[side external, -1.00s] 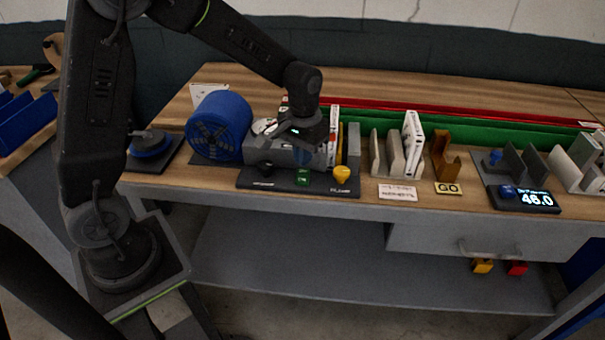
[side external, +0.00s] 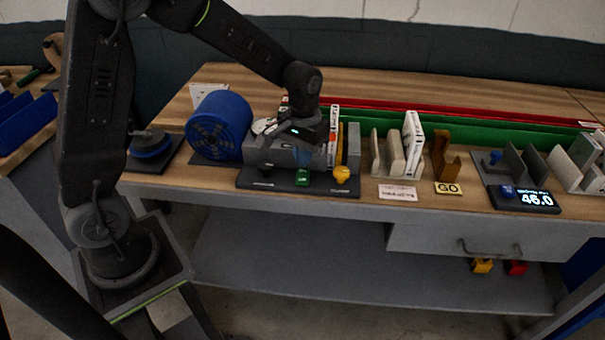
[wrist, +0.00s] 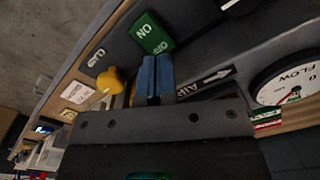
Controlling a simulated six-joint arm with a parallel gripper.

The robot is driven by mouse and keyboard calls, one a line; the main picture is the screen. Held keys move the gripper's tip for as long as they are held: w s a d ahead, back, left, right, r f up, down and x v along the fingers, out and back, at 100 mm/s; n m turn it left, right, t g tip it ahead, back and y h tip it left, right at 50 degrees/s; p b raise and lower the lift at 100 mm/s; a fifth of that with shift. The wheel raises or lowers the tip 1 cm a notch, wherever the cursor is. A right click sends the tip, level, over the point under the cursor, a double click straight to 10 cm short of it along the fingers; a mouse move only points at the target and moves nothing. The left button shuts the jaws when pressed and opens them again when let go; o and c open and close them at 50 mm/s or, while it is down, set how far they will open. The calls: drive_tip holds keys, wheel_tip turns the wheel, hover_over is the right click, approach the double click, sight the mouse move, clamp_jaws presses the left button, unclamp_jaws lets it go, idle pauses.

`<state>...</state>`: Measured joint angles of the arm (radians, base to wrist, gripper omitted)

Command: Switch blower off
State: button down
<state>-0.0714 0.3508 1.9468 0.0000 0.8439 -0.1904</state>
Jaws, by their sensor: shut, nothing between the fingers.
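The blower (side external: 218,127), a blue drum with a round grille, stands at the left of the bench in the side view. In front of the grey housing is a dark control panel (side external: 262,184) with a green switch (side external: 302,177). In the side view my gripper (side external: 307,150) hangs low over the housing, just behind the switch.
A yellow knob (side external: 341,174) is right of the switch and also shows in the wrist view (wrist: 109,80). A flow dial (wrist: 288,88) is on the housing. Upright filters (side external: 412,143), a GO plate (side external: 448,189) and a display reading 46.0 (side external: 535,200) stand further right.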

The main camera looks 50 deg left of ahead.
sight(303, 170)
drive_tip(key=shift+f, duration=0.45)
drive_tip(key=shift+r, duration=0.1)
wheel_tip(303, 170, up, 7)
idle(1.0)
drive_tip(key=s+d+r+m+t, duration=0.1)
drive_tip(key=s+r, duration=0.3)
drive_tip(key=s, duration=0.5)
drive_tip(key=s+d+r+m+t, duration=0.2)
drive_tip(key=s+r+t, duration=0.2)
drive_tip(key=s, duration=0.6)
drive_tip(key=shift+s+t, duration=0.2)
drive_tip(key=shift+t, duration=0.1)
drive_tip(key=shift+r, duration=0.15)
